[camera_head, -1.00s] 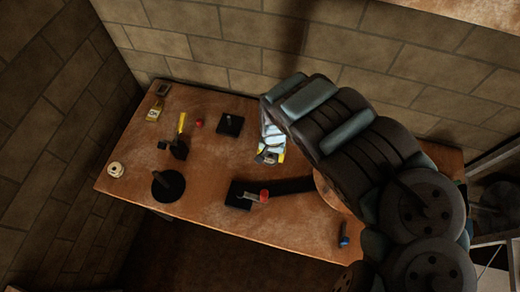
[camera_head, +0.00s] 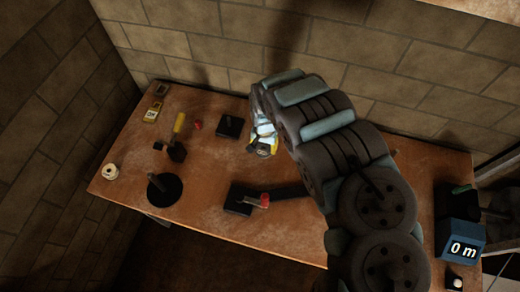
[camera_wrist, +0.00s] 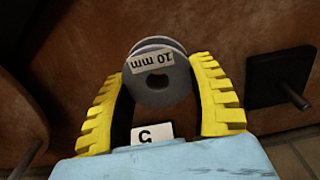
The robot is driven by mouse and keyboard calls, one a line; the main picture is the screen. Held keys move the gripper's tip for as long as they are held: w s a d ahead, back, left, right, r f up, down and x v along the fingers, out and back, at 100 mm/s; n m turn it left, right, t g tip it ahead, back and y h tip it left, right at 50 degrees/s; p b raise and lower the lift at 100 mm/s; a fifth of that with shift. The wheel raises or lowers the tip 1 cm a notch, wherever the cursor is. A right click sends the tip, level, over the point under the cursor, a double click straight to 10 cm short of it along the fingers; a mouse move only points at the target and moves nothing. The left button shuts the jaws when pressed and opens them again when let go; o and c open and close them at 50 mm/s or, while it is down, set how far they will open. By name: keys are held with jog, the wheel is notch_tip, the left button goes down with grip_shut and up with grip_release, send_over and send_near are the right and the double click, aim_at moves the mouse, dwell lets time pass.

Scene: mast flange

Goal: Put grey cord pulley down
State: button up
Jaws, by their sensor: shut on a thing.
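The grey cord pulley (camera_wrist: 158,75) is a round grooved disc with a centre hole and a "10 mm" label. In the wrist view it sits between the yellow fingertips of my gripper (camera_wrist: 160,72), which is shut on it. In the head view my gripper (camera_head: 262,148) is over the back middle of the workbench (camera_head: 200,215), right of a black square base with a peg (camera_head: 229,127). A black plate with a peg (camera_wrist: 280,88) shows right of the gripper in the wrist view. The pulley's underside is hidden, and its height above the bench is hard to tell.
A black round base with a peg (camera_head: 167,190), a white roll (camera_head: 110,171), a yellow-handled thing (camera_head: 178,125) and a red ball (camera_head: 197,125) stand on the left. A black block (camera_head: 238,199) with a red-ended part is at front middle. A blue "0 m" box (camera_head: 460,238) is right.

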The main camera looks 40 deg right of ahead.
aim_at(260, 145)
jog(key=shift+w+d+f, duration=0.1)
jog(key=shift+w+f, duration=0.55)
jog(key=shift+f, duration=0.05)
jog(key=shift+w+d+f, duration=0.1)
jog(key=shift+f, duration=0.25)
jog(key=shift+w+d+f+b, duration=0.3)
jog(key=shift+w+f, duration=0.45)
jog(key=shift+w, duration=0.05)
jog(key=shift+w+d+f, duration=0.1)
jog(key=shift+w+f, duration=0.05)
jog(key=shift+f, duration=1.6)
jog(key=shift+f, duration=0.15)
jog(key=o, duration=1.2)
jog(key=shift+c, duration=0.2)
